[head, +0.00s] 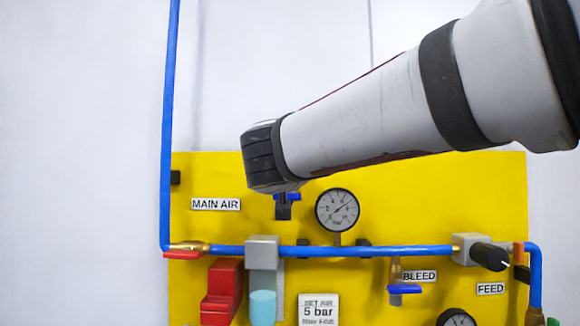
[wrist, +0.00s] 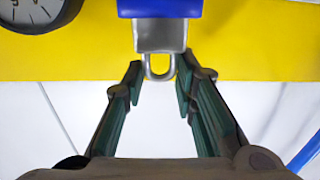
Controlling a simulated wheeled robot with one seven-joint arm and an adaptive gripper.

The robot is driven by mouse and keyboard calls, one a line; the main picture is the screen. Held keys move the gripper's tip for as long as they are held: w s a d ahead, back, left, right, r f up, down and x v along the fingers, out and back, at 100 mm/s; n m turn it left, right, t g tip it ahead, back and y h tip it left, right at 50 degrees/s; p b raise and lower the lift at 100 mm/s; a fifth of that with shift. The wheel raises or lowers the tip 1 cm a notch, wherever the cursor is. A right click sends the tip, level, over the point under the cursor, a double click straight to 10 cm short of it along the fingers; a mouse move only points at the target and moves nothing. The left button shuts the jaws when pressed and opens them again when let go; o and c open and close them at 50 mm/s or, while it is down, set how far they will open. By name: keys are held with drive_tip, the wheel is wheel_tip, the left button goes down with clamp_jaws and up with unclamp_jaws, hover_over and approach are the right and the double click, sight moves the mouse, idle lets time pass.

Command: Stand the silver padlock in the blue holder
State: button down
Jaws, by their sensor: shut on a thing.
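The silver padlock (wrist: 160,37) is in the wrist view, top middle, its shackle pointing toward my gripper. My gripper (wrist: 159,72) is shut on the shackle, a finger on each side. The blue holder (wrist: 160,8) is at the top edge of that view, cut off by the frame. The padlock body meets the holder's edge in the picture; I cannot tell how deep it sits. In the head view my arm covers the padlock and my fingers.
A yellow panel (head: 500,200) carries a pressure gauge (head: 337,209), also in the wrist view (wrist: 32,10). A blue pipe (head: 220,250) runs across it. A red block (head: 222,290) and a small blue part on a dark stem (head: 283,210) are below my arm.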

drive_tip(key=c, duration=1.2)
unclamp_jaws()
